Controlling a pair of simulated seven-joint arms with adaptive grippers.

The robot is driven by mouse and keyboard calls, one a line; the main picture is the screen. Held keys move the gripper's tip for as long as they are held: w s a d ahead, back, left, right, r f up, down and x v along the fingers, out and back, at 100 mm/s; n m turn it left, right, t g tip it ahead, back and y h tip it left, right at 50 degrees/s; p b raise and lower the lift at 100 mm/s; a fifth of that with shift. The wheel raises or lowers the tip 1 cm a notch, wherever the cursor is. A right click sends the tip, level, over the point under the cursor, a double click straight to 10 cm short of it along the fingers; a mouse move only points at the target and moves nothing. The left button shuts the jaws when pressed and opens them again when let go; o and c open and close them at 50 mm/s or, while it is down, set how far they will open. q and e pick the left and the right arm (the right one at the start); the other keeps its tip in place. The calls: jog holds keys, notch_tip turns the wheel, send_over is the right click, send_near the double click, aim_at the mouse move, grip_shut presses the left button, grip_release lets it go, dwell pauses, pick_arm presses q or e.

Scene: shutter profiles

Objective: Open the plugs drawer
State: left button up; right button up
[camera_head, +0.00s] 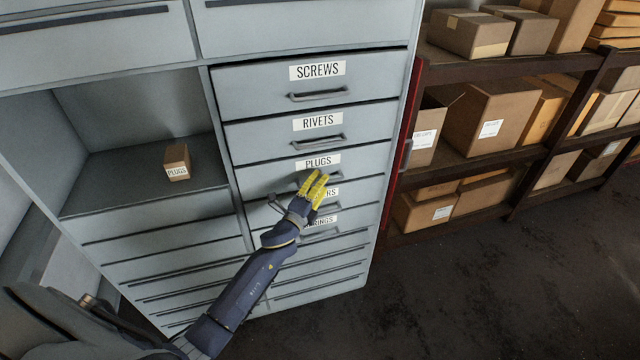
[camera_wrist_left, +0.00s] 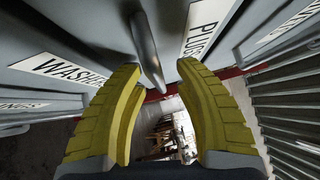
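The plugs drawer (camera_head: 262,181) sits in the grey cabinet, below the rivets drawer, and its front looks flush with its neighbours. Its white PLUGS label (camera_head: 317,162) also shows in the left wrist view (camera_wrist_left: 207,24). My left gripper (camera_head: 316,183), with yellow fingers, is in front of this drawer and hides most of its handle. In the left wrist view the fingers are apart, with the metal handle (camera_wrist_left: 147,48) between the tips; I cannot tell whether they touch it. My right gripper is not in view.
The screws drawer (camera_head: 262,73) and rivets drawer (camera_head: 262,130) are above. A small box labelled PLUGS (camera_head: 177,162) stands in the open bay at left. A dark shelf rack (camera_head: 470,165) with cardboard boxes is at right. The floor (camera_head: 480,290) in front is clear.

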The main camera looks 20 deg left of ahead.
pick_arm(q)
grip_shut()
dwell(0.3)
